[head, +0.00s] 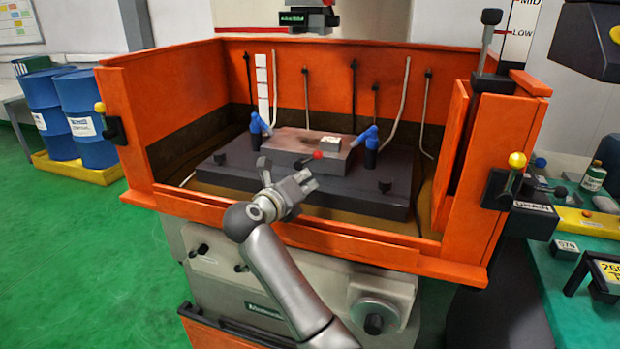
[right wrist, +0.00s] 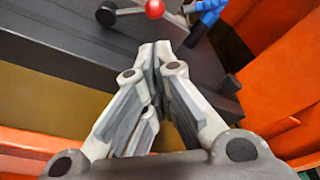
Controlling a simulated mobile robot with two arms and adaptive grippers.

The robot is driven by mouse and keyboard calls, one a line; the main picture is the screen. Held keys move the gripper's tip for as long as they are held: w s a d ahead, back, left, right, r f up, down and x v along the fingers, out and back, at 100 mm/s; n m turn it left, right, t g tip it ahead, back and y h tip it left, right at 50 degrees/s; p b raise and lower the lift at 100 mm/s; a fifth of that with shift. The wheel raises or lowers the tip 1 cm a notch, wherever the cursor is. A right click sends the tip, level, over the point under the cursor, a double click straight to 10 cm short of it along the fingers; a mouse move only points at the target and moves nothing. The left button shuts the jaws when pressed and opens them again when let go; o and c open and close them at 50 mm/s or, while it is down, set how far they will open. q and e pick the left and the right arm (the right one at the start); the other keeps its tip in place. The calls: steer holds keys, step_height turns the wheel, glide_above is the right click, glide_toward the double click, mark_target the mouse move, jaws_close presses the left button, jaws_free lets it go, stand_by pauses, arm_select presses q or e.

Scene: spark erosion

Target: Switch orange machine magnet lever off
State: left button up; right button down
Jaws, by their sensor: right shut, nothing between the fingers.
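The orange machine (head: 320,245) is an open orange tank with a dark table and a reddish-brown block (head: 285,143) inside. A short lever with a red ball knob (head: 318,155) sits at the block's front side. The red knob also shows at the top of the right wrist view (right wrist: 154,9), with its rod running left to a dark pivot. My right gripper (head: 308,181) is shut and empty over the tank's front part, just short of the lever. In the right wrist view its closed fingertips (right wrist: 155,50) point toward the knob, with a visible gap. My left gripper is not in view.
Blue nozzles (head: 258,125) stand on both sides of the block. Yellow-knobbed levers (head: 516,161) are on the tank's outer posts. The orange front wall (head: 330,240) runs below my right arm. Blue drums (head: 82,118) stand at left, and a green bench (head: 570,260) at right.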

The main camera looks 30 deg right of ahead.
mark_target(308, 160)
steer(key=p+x, duration=0.1)
steer(key=x, duration=0.7)
steer(key=shift+w+d+f, duration=0.1)
steer(key=shift+d, duration=0.15)
steer(key=shift+a+r+n+p, duration=0.1)
steer(key=shift+r+n+p, duration=0.2)
steer(key=shift+p, duration=0.25)
